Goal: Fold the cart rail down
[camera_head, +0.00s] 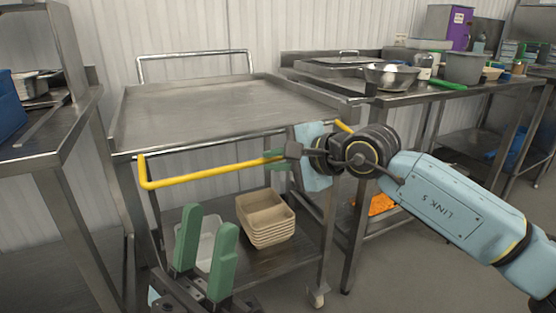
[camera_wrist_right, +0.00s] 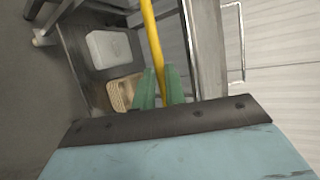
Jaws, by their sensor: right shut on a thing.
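The yellow cart rail (camera_head: 205,174) runs along the near side of the steel cart (camera_head: 215,110), a little below its top edge, and bends up at its left end. My right gripper (camera_head: 276,159) is shut on the rail near its right end. In the right wrist view the rail (camera_wrist_right: 151,37) passes between the green fingers of the right gripper (camera_wrist_right: 161,88). My left gripper (camera_head: 206,245) is low in front of the cart with its two green fingers pointing up, spread apart and empty.
On the lower shelf stand a stack of tan trays (camera_head: 266,220) and a white container (camera_head: 209,243). A steel table (camera_head: 48,140) is close on the left. A counter (camera_head: 400,95) on the right holds a metal bowl (camera_head: 390,76). The cart top is bare.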

